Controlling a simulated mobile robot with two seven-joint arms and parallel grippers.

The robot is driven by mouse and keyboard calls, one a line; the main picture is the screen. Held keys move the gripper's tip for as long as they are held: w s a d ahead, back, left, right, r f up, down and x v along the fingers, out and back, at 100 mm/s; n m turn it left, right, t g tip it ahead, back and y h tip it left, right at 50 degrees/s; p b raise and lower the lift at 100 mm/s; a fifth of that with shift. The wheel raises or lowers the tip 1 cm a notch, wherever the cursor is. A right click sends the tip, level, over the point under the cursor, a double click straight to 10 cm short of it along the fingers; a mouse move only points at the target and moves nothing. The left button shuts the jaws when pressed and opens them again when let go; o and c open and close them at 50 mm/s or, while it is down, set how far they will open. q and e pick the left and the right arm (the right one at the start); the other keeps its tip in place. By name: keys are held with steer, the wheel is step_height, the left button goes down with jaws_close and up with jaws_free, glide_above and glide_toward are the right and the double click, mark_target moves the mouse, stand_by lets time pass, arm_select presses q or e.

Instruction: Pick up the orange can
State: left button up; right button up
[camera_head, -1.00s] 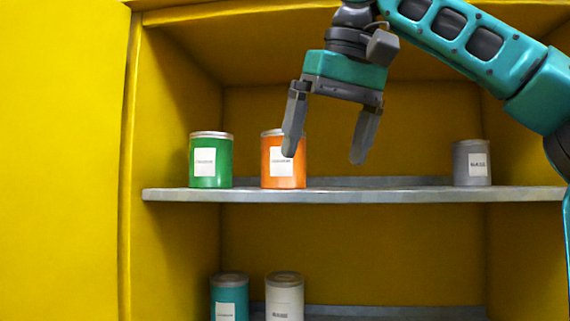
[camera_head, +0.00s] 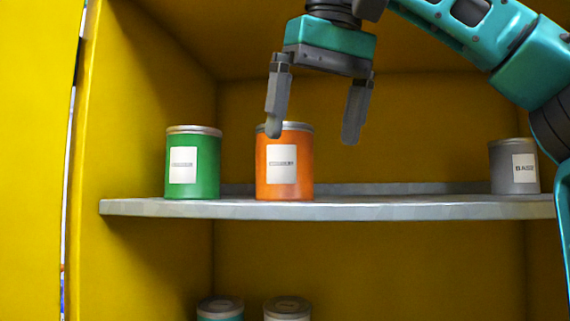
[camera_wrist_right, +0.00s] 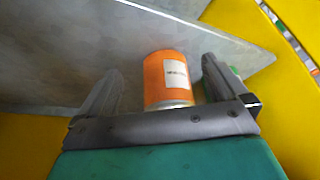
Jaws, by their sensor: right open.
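The orange can (camera_head: 284,185) stands upright on the upper grey shelf (camera_head: 330,208) of the yellow cabinet, its white label facing me. My right gripper (camera_head: 313,138) is open and empty, pointing down in front of and above the can. Its left finger overlaps the can's top edge in the head view, and its right finger hangs to the right of the can. In the right wrist view the orange can (camera_wrist_right: 166,85) shows between the two spread fingers. I cannot tell whether a finger touches it. My left gripper is not in view.
A green can (camera_head: 193,187) stands left of the orange can, with a gap between. A grey can (camera_head: 500,168) stands far right on the same shelf. Teal (camera_head: 220,308) and white (camera_head: 287,307) can tops show below. The shelf between orange and grey cans is clear.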

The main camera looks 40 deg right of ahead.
mark_target(297, 135)
steer(key=w, duration=0.1)
steer(key=w+d, duration=0.1)
steer(key=w, duration=0.2)
steer(key=shift+w+d, duration=0.3)
steer(key=shift+w, duration=0.05)
steer(key=w, duration=0.2)
steer(key=w+d+p, duration=0.1)
steer(key=shift+w+d, duration=0.2)
steer(key=shift+w, duration=0.2)
steer(key=shift+x, duration=0.8)
steer(key=shift+f, duration=0.65)
steer(key=shift+w, duration=0.1)
steer(key=c, duration=1.1)
